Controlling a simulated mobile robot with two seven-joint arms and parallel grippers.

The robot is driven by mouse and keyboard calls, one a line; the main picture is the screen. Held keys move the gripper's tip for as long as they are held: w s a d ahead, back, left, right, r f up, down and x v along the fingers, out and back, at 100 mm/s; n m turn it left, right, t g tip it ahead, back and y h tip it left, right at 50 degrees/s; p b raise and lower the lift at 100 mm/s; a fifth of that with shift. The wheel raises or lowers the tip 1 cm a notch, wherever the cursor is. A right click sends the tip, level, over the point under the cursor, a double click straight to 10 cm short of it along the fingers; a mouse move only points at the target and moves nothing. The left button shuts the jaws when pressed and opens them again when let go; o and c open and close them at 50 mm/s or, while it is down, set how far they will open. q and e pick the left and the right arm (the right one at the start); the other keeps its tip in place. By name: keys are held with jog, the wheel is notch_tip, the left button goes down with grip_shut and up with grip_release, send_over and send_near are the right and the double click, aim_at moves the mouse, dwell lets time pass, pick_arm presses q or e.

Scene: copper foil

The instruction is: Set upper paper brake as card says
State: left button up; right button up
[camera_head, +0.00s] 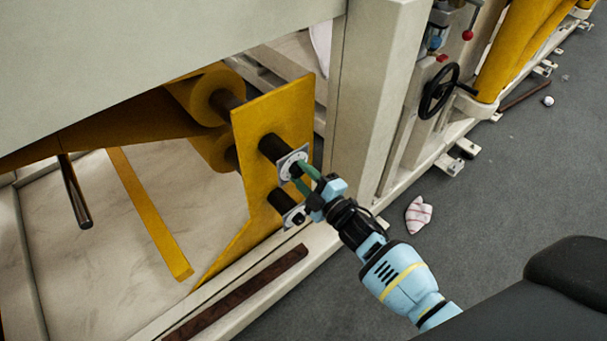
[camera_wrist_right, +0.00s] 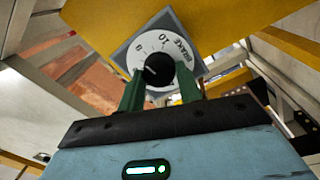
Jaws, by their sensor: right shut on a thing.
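The upper paper brake dial (camera_head: 289,166) is a pale square plate on the yellow bracket, at the end of a dark shaft. In the right wrist view its round white scale (camera_wrist_right: 172,40) reads BRAKE, with 10 at the upper right. Its black knob (camera_wrist_right: 157,70) has a white mark toward the left. My right gripper (camera_head: 303,172) is shut on this knob, its green fingers (camera_wrist_right: 160,88) on either side of it. The lower dial (camera_head: 294,216) sits just below, partly behind my gripper. No card is in view. My left gripper is not in view.
The yellow bracket (camera_head: 262,112) holds yellow rolls (camera_head: 207,92) at its left. A pale machine post (camera_head: 375,90) stands close to the right, with a black handwheel (camera_head: 438,91) beyond. A crumpled striped cloth (camera_head: 418,214) lies on the open grey floor (camera_head: 500,190).

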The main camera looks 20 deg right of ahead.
dwell(0.4)
jog(key=o, duration=1)
jog(key=shift+s, duration=0.1)
jog(key=p+v, duration=0.1)
jog(key=v, duration=0.6)
jog(key=shift+s, duration=0.3)
jog(key=shift+d, duration=0.2)
